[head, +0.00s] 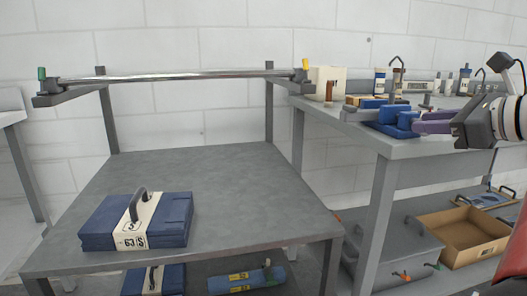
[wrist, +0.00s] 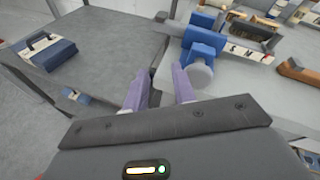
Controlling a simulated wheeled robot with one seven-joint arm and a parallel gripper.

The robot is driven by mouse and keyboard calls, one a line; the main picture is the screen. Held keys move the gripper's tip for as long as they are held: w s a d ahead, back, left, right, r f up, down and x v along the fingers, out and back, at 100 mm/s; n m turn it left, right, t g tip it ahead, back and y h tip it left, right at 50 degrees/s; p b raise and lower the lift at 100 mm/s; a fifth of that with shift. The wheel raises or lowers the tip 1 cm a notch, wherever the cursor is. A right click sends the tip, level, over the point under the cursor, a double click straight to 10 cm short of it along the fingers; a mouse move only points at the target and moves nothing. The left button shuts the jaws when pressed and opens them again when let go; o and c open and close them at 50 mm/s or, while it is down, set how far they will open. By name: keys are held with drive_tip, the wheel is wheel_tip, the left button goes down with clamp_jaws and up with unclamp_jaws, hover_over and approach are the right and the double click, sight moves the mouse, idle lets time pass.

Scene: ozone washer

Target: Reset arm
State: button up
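My gripper (head: 428,122) is at the right in the head view, held at the height of the right-hand workbench's top, beside a blue fixture (head: 388,117). In the wrist view my gripper (wrist: 157,82) shows two purple fingers spread apart with nothing between them. The blue fixture (wrist: 203,40) with a round grey part lies just beyond the right finger in the wrist view. I cannot tell whether the finger touches it.
A blue case (head: 170,220) with a grey handle lies on the grey table (head: 225,170). A metal bar (head: 180,76) spans above that table's back. The right workbench (head: 400,150) carries bottles and tools. A cardboard tray (head: 462,235) sits below. Most of the grey table is clear.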

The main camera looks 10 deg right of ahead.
drive_tip(key=s+a+f+n+g+p, duration=0.15)
drive_tip(key=a+f+n+g, duration=0.45)
drive_tip(key=a+f+n, duration=0.65)
drive_tip(key=s+a+f+n+g+h, duration=0.1)
drive_tip(key=s+a+f+n+h, duration=0.1)
drive_tip(key=s+a+f+n, duration=0.3)
drive_tip(key=s+a+f+n+g+h, duration=0.1)
drive_tip(key=s+a+f+n+h, duration=0.2)
drive_tip(key=f+n, duration=0.7)
drive_tip(key=s+a+f, duration=0.1)
drive_tip(key=s+a, duration=0.1)
drive_tip(key=s, duration=0.2)
drive_tip(key=shift+s+a+f, duration=0.2)
drive_tip(key=shift+a+f, duration=0.1)
drive_tip(key=shift+n, duration=0.25)
